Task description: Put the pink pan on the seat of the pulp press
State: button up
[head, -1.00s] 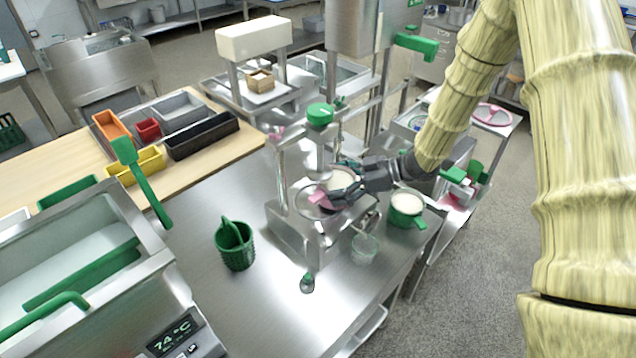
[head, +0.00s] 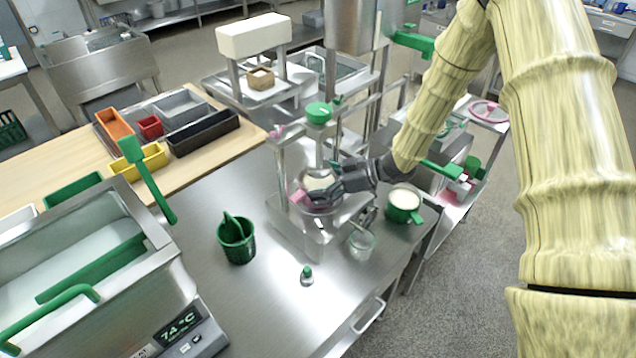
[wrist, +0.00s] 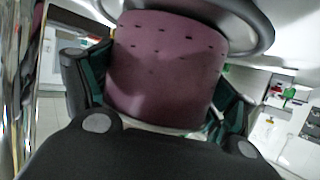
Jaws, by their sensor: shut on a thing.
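The pink pan (head: 299,197) is in my gripper (head: 322,194), between the posts of the pulp press. The pan holds something pale. The pulp press (head: 303,236) is a steel frame on the worktable, with a green knob on top and a plunger above the pan. My gripper reaches in from the right. The pan and fingers hide the seat, so I cannot tell whether the pan touches it.
A green pan with pale contents (head: 404,203) and a clear beaker (head: 361,243) stand close to the right of the press. A green basket (head: 236,240) and a small green-capped bottle (head: 307,276) are in front. Free steel tabletop lies between them.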

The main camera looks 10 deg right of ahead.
jog(key=o, duration=1.1)
jog(key=shift+f, duration=0.1)
jog(key=b+v, duration=0.2)
jog(key=v, duration=1)
jog(key=shift+s+r+b, duration=0.1)
jog(key=shift+r+b, duration=0.15)
jog(key=shift+b, duration=0.05)
